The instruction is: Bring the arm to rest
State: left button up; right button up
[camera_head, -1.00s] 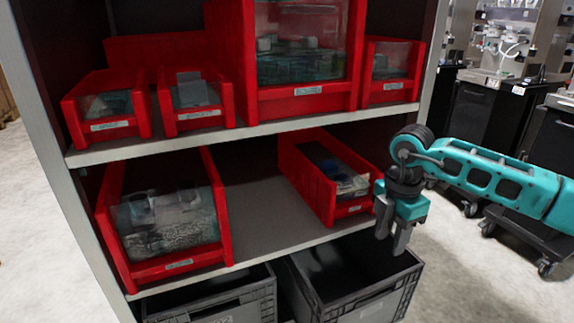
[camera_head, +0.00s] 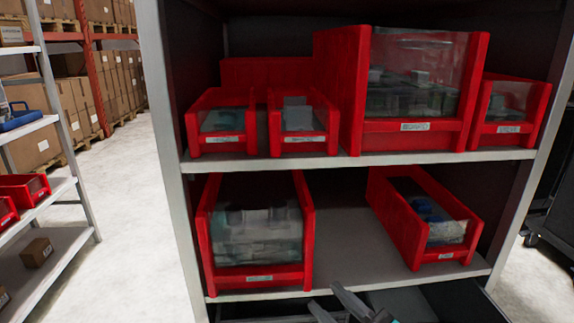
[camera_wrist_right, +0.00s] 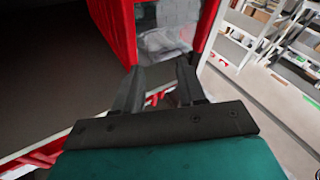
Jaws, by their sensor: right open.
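My right gripper (camera_head: 325,297) shows only by its grey fingers at the bottom edge of the head view, in front of the lower shelf's front edge. Most of the right arm is out of that view. In the right wrist view the two dark fingers (camera_wrist_right: 160,68) stand apart with nothing between them. Beyond them is a red bin with a clear front (camera_wrist_right: 172,28). My left gripper is not in view.
The shelf rack holds red bins: a large one (camera_head: 410,140) on the upper shelf (camera_head: 350,161), and lower left (camera_head: 258,277) and lower right (camera_head: 445,255) bins. Bare shelf lies between the lower two. Dark crates (camera_head: 440,302) stand below. Open floor (camera_head: 140,220) lies left.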

jog(key=s+d+f+m+g+h, duration=0.2)
jog(key=s+d+f+m+h, duration=0.25)
jog(key=f, duration=0.45)
jog(key=s+d+f+m+g+h, duration=0.2)
jog(key=s+d+f+m+h, duration=0.25)
jog(key=f, duration=0.45)
pick_arm(q)
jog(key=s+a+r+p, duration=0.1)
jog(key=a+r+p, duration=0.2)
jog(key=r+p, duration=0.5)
jog(key=p, duration=0.4)
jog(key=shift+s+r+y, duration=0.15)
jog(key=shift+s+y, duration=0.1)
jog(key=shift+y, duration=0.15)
pick_arm(e)
jog(key=s+d+r+n+h, duration=0.1)
jog(key=s+r, duration=0.2)
jog(key=r, duration=0.5)
jog(key=shift+d+g+h, duration=0.15)
jog(key=shift+g+h, duration=0.25)
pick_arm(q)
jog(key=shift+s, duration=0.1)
pick_arm(e)
jog(key=shift+c, duration=0.2)
